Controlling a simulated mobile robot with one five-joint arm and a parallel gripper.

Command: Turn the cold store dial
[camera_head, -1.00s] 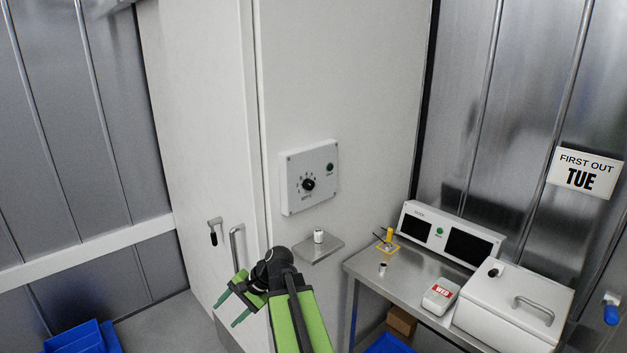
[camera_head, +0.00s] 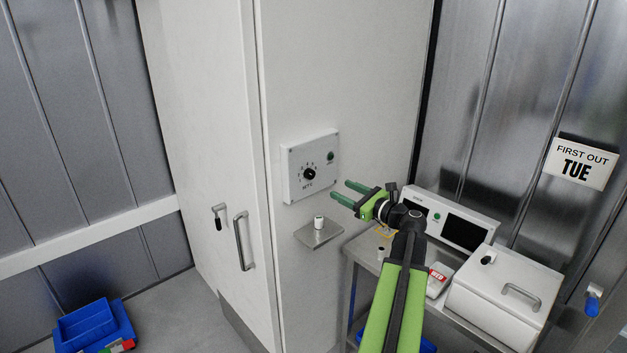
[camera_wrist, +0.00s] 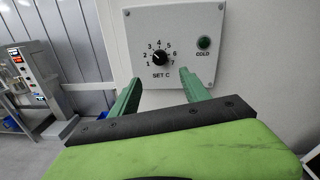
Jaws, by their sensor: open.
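The cold store dial (camera_head: 309,174) is a round black knob on a white control panel (camera_head: 291,190) on the cold store wall. In the wrist view the knob (camera_wrist: 159,57) sits amid the numbers 1 to 7 above "SET C", its pointer toward the upper left. A green lamp marked COLD (camera_wrist: 204,43) is to its right. My gripper (camera_head: 341,189) is open and empty, its green fingers pointing at the panel from the lower right. In the wrist view the fingers (camera_wrist: 168,95) spread on either side below the dial, apart from it.
A small metal shelf (camera_head: 312,238) with a white cylinder (camera_head: 319,223) juts out below the panel. A steel bench with a display unit (camera_head: 462,232) and a white lidded box (camera_head: 500,310) stands at right. The door handle (camera_head: 242,242) is at left.

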